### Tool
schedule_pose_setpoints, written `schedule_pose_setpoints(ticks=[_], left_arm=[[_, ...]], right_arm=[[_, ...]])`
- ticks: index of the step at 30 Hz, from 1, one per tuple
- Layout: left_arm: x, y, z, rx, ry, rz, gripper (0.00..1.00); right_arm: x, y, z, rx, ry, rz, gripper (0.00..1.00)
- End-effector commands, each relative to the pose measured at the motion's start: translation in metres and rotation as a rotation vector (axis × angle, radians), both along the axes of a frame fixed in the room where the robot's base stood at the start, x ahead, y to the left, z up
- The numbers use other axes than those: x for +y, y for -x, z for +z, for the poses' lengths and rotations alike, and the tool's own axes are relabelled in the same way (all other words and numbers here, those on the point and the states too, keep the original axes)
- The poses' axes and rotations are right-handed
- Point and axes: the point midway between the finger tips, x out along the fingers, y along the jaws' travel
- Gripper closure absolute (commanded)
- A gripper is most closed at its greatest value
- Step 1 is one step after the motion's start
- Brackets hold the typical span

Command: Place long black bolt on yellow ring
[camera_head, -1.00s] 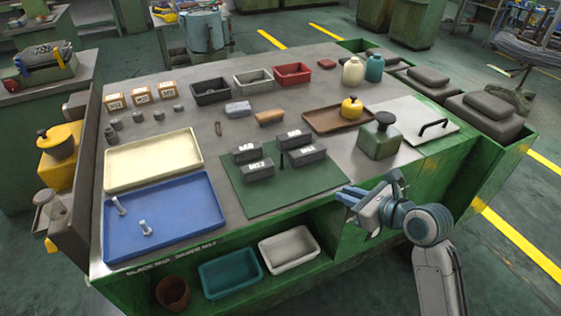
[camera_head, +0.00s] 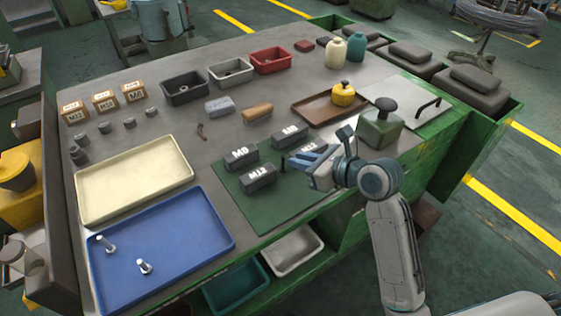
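A thin black upright piece (camera_head: 283,163), which looks like the long black bolt, stands on the green mat (camera_head: 250,207) among dark labelled blocks. My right gripper (camera_head: 295,161) comes in from the right, low over the mat. Its blue fingers point left with a small gap between them, and look open and empty. The fingertips lie just right of the black piece; I cannot tell whether they touch it. I cannot make out a yellow ring. My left gripper is not in view.
Labelled dark blocks (camera_head: 258,177) stand close around the gripper. A green box with a black knob (camera_head: 380,128) is behind it. A yellow knobbed weight (camera_head: 343,94) sits on a brown tray (camera_head: 310,112). A blue tray (camera_head: 190,265) with two silver bolts and an empty cream tray (camera_head: 135,185) lie left.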

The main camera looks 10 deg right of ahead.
Motion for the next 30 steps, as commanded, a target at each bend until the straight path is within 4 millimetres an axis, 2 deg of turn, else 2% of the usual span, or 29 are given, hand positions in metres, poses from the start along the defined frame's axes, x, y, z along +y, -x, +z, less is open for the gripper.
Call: schedule_pose_setpoints(ticks=[3, 11, 19, 28, 29, 30], left_arm=[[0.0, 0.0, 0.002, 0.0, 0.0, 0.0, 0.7], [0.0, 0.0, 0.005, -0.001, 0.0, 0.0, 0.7], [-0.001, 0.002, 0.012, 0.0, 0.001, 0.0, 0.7], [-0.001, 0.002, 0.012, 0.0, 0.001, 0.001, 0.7], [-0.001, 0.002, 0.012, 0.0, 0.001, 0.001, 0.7], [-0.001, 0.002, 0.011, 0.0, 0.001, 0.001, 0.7]], right_arm=[[0.01, -0.013, -0.005, 0.0, -0.004, 0.0, 0.86], [0.021, -0.025, -0.013, 0.001, -0.002, 0.0, 0.86], [0.042, -0.052, -0.03, 0.0, -0.001, 0.0, 0.86], [0.046, -0.056, -0.034, -0.001, 0.002, 0.0, 0.86], [0.046, -0.056, -0.034, -0.001, 0.002, 0.0, 0.88], [0.046, -0.056, -0.034, -0.001, 0.001, -0.001, 0.96]])
